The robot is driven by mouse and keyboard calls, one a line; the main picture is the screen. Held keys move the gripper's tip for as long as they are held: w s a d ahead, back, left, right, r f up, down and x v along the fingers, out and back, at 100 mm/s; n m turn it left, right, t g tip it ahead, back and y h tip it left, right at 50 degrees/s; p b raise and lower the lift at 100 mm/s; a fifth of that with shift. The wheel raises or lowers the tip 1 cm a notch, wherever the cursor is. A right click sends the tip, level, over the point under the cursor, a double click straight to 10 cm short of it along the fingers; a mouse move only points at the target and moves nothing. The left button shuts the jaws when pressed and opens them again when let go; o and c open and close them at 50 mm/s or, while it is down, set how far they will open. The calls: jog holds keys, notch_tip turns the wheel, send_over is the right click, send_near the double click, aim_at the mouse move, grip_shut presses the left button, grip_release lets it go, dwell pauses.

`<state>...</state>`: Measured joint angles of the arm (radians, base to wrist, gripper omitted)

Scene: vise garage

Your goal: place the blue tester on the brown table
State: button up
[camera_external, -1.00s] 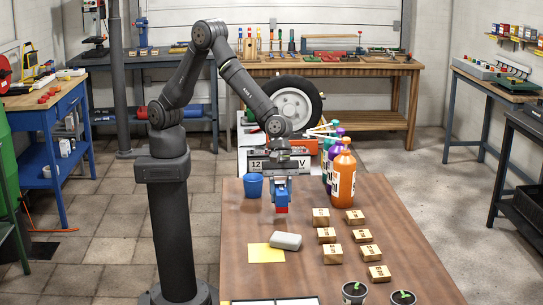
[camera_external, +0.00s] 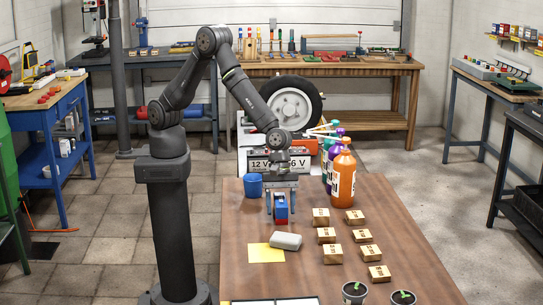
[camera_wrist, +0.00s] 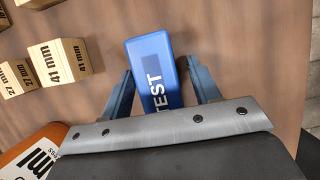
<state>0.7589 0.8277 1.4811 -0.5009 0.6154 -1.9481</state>
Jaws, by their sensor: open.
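The blue tester (camera_external: 281,208), with some red on it, appears to rest on the brown table (camera_external: 235,225) near its far left part. My gripper (camera_external: 281,207) is over it, with its fingers open on either side. In the wrist view the tester (camera_wrist: 155,75) shows a blue face marked "TEST" between the spread fingers of my gripper (camera_wrist: 162,78). A gap shows at the right finger; contact at the left finger is hard to tell. Its underside is hidden.
A grey rounded block (camera_external: 286,241) and yellow sheet (camera_external: 266,253) lie just in front. A blue cup (camera_external: 252,185) stands behind left. Several wooden blocks (camera_external: 326,235) and an orange bottle (camera_external: 342,178) stand to the right. Two plant pots (camera_external: 354,293) are at the near edge.

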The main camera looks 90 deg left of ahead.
aim_at(281, 202)
jog(key=v, duration=1.2)
jog(key=shift+r, duration=0.15)
jog(key=x, duration=1.2)
notch_tip(281, 202, up, 2)
jog(key=shift+r, duration=0.9)
